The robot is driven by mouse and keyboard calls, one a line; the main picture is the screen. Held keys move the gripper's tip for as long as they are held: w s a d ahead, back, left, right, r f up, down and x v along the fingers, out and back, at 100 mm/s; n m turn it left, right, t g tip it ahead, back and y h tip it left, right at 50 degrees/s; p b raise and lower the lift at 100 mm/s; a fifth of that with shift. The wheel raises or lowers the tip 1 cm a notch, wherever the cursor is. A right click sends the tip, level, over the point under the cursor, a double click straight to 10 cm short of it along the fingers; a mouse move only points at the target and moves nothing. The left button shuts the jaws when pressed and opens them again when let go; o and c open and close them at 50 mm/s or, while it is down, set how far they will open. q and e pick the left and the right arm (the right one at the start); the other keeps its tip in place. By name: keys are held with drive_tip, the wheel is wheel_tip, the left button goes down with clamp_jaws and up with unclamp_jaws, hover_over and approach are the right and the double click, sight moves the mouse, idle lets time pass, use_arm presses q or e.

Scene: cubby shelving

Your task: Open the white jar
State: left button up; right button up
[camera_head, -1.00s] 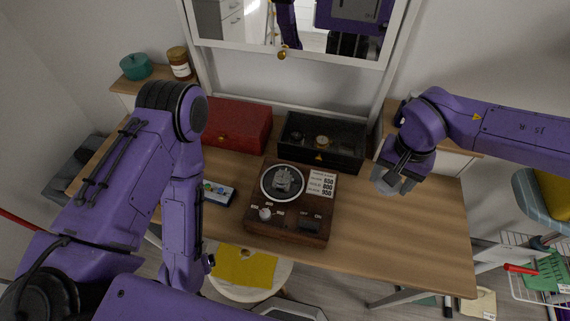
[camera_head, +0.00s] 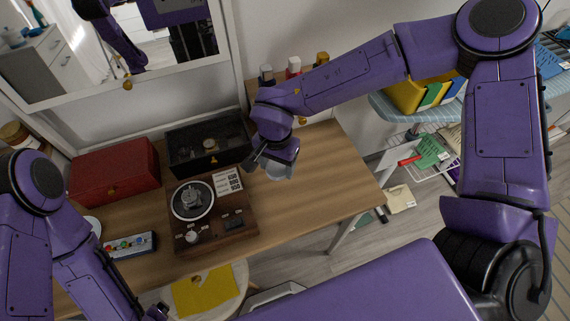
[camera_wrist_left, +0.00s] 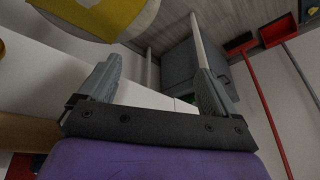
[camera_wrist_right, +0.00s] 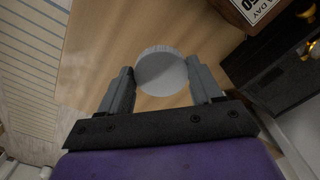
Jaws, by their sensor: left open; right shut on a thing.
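My right gripper (camera_head: 275,168) is over the right part of the wooden table. It is shut on a round whitish thing, likely the white jar (camera_head: 280,173) or its lid. In the right wrist view the jar (camera_wrist_right: 162,72) shows as a pale disc between the fingers of my right gripper (camera_wrist_right: 160,80). I cannot tell whether it is a lid alone, or whether it touches the table. My left gripper (camera_wrist_left: 156,70) is open and empty, low in front of the table, with floor and furniture beyond it.
The table (camera_head: 325,170) also bears a red box (camera_head: 115,172), a black display case (camera_head: 208,146), a brown device with a dial (camera_head: 212,215) and a small panel with coloured buttons (camera_head: 130,244). A stool with a yellow cloth (camera_head: 205,290) stands in front. The table's right end is clear.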

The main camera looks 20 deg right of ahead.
drive_tip(key=w+d+f, duration=0.1)
drive_tip(key=f, duration=0.1)
drive_tip(key=w+d+f, duration=0.1)
drive_tip(key=f, duration=0.2)
drive_tip(key=w+d+f+p, duration=0.1)
drive_tip(key=d+f, duration=0.1)
drive_tip(key=f, duration=0.1)
drive_tip(key=shift+d+f, duration=0.1)
drive_tip(key=shift+f, duration=0.05)
drive_tip(key=shift+w+f, duration=0.15)
drive_tip(key=shift+f, duration=0.25)
drive_tip(key=shift+f, duration=0.1)
drive_tip(key=o, duration=1.2)
wheel_tip(320, 180, up, 12)
drive_tip(key=shift+r+b, duration=0.15)
drive_tip(key=shift+b, duration=0.25)
drive_tip(key=shift+r, duration=0.1)
